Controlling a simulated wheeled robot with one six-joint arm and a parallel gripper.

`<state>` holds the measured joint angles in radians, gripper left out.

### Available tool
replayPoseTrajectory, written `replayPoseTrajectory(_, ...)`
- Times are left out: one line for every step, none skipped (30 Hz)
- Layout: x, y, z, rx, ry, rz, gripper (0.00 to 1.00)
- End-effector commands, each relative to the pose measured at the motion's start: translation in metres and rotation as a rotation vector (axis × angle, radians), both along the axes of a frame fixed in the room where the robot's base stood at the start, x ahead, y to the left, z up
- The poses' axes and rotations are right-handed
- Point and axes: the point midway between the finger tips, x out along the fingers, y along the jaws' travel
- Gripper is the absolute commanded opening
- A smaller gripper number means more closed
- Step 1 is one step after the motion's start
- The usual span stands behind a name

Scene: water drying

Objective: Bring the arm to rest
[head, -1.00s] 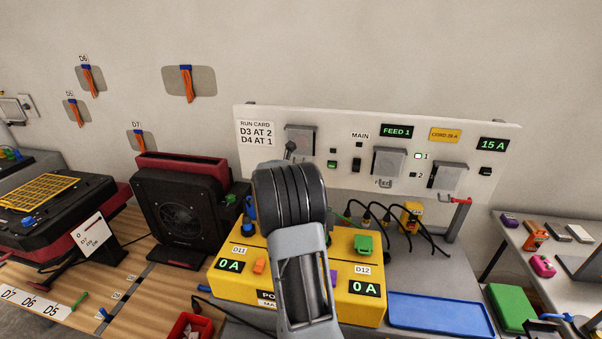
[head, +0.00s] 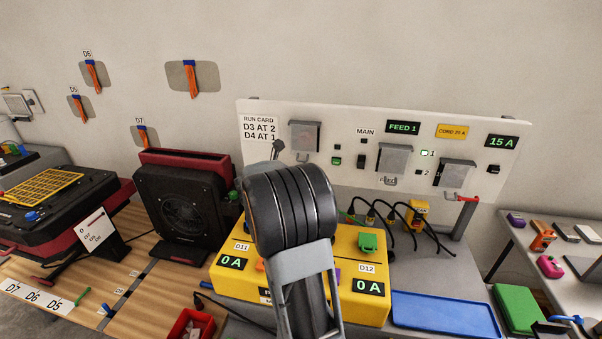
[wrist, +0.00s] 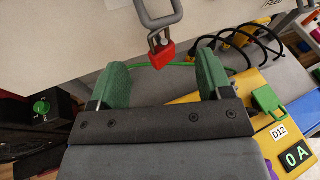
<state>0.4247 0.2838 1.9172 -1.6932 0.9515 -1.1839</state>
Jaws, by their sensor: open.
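My gripper (wrist: 164,77) is in the wrist view, with its two green pads wide apart and nothing held between them. Beyond the pads a red padlock (wrist: 161,54) hangs below a grey loop in front of the white panel. The pads look clear of it, though the depth is hard to judge. In the head view my arm stands raised over the yellow power box (head: 230,283), in front of the white wall panel (head: 330,120). My gripper is hidden behind my arm there.
A black and red fan unit (head: 180,208) stands left of the yellow box. Black cables (head: 398,237) loop behind the box at the right. A blue tray (head: 445,315) lies empty to the right. A red bin (head: 190,325) is at the front.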

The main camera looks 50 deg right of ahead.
Motion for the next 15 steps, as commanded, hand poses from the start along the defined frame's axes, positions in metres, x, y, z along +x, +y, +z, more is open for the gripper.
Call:
replayPoseTrajectory(-0.002,0.011,0.003,0.0,-0.003,0.003,0.72)
replayPoseTrajectory(-0.003,0.016,0.004,0.0,-0.003,0.003,0.72)
replayPoseTrajectory(-0.004,0.023,0.007,-0.002,-0.003,0.002,0.72)
replayPoseTrajectory(-0.005,0.028,0.008,-0.001,-0.003,0.001,0.72)
replayPoseTrajectory(-0.006,0.033,0.009,-0.001,-0.003,0.001,0.72)
replayPoseTrajectory(-0.008,0.038,0.011,-0.001,-0.003,0.0,0.72)
replayPoseTrajectory(-0.008,0.042,0.012,-0.003,-0.003,-0.001,0.72)
replayPoseTrajectory(-0.009,0.045,0.013,-0.002,-0.004,-0.002,0.72)
replayPoseTrajectory(-0.01,0.049,0.014,-0.002,-0.004,-0.002,0.72)
replayPoseTrajectory(-0.011,0.052,0.015,-0.002,-0.004,-0.003,0.72)
replayPoseTrajectory(-0.011,0.054,0.016,-0.003,-0.003,-0.003,0.72)
replayPoseTrajectory(-0.012,0.057,0.017,-0.003,-0.003,-0.003,0.72)
replayPoseTrajectory(-0.012,0.059,0.017,-0.002,-0.003,-0.003,0.72)
replayPoseTrajectory(-0.012,0.06,0.018,-0.002,-0.002,-0.004,0.72)
replayPoseTrajectory(-0.013,0.061,0.018,-0.001,-0.002,-0.004,0.72)
